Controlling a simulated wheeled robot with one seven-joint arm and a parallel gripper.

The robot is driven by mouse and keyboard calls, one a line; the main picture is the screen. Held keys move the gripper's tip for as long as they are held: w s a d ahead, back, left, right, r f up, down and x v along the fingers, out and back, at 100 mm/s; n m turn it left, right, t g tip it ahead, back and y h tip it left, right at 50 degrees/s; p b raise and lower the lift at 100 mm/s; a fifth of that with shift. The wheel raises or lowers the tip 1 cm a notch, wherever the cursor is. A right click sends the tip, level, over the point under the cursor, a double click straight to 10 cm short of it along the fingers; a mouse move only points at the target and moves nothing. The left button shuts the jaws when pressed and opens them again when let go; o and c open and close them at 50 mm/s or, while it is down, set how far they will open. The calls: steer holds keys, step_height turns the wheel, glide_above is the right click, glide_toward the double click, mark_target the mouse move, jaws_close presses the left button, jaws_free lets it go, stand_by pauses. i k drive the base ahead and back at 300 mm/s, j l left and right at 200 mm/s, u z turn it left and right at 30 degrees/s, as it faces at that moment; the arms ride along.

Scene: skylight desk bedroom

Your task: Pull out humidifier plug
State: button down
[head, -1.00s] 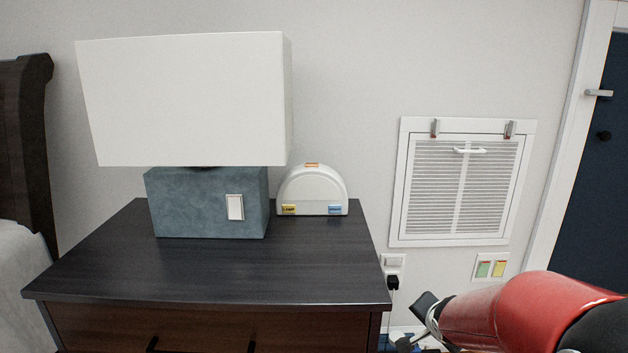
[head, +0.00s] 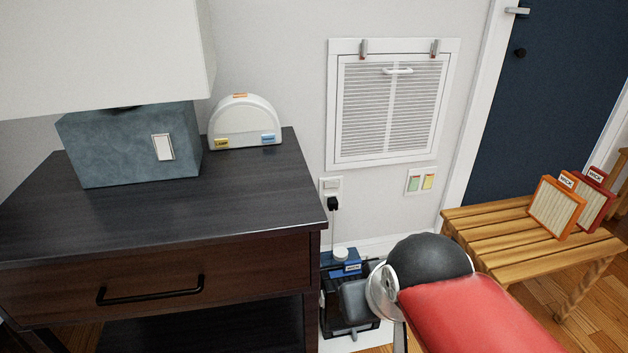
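A black plug (head: 333,204) sits in a white wall outlet (head: 326,187), just right of the nightstand. A thin cord hangs straight down from it behind a dark device with a blue label and a white round top, likely the humidifier (head: 341,262). The device is low beside the nightstand, partly hidden by my arm. My red arm, with a black and silver joint, reaches in from the lower right, below and right of the plug and apart from it. My gripper's fingers cannot be made out.
The dark nightstand (head: 190,240) holds a lamp (head: 130,145) and a white half-round device (head: 244,122). A wall vent (head: 390,105) and a plate with green and yellow parts (head: 421,181) are right of the outlet. A wooden bench (head: 490,225) bears two framed filters (head: 556,208).

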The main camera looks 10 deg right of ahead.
mark_target(332, 203)
steer(key=z, duration=1.7)
steer(key=i+j, duration=0.2)
steer(key=j, duration=0.2)
steer(key=i+j, duration=0.15)
steer(key=j, duration=0.25)
